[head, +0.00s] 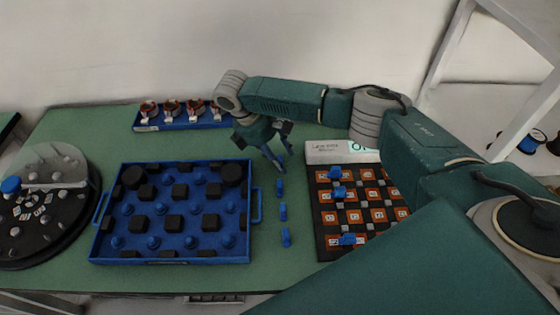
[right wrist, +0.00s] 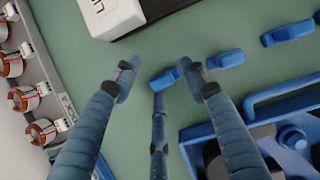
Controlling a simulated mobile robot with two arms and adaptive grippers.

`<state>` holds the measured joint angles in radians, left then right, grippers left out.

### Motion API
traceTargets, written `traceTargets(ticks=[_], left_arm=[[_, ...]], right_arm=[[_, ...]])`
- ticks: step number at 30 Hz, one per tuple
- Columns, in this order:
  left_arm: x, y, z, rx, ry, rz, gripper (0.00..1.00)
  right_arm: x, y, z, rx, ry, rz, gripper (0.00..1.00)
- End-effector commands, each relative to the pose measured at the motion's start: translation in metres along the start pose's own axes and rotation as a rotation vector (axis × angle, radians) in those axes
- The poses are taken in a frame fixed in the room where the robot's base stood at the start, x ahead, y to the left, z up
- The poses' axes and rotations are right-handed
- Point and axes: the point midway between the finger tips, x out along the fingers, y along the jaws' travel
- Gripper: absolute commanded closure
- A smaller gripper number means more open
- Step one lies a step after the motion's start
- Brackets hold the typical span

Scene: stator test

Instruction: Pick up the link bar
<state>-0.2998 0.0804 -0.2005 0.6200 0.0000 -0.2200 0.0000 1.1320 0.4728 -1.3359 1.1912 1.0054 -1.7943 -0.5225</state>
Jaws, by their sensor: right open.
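In the right wrist view the far bar (right wrist: 165,79) shows between the spread fingers of the right gripper (right wrist: 160,82), partly behind the middle finger. My left gripper is not in view.
The blue tray (head: 257,240) holds black and blue parts. The dark board (head: 325,225) with orange squares lies right, a white display box (head: 325,152) behind it. A blue rack (head: 180,124) with copper-wound parts stands at the back. A round dark fixture (head: 60,225) is left.

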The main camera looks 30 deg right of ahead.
Motion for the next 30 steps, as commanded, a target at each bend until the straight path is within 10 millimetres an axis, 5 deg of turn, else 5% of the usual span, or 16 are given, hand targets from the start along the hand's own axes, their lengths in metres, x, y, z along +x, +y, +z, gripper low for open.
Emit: traceTargets(ticks=[5,12,30], left_arm=[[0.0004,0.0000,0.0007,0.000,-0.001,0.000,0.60],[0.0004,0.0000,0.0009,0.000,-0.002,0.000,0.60],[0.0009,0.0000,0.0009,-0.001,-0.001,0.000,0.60]], right_arm=[[0.0002,0.0000,-0.0004,0.000,0.000,0.000,0.58],[-0.0001,-0.0001,-0.0005,0.000,0.001,0.000,1.00],[-0.0031,0.0001,0.0004,0.000,0.002,0.000,1.00]])
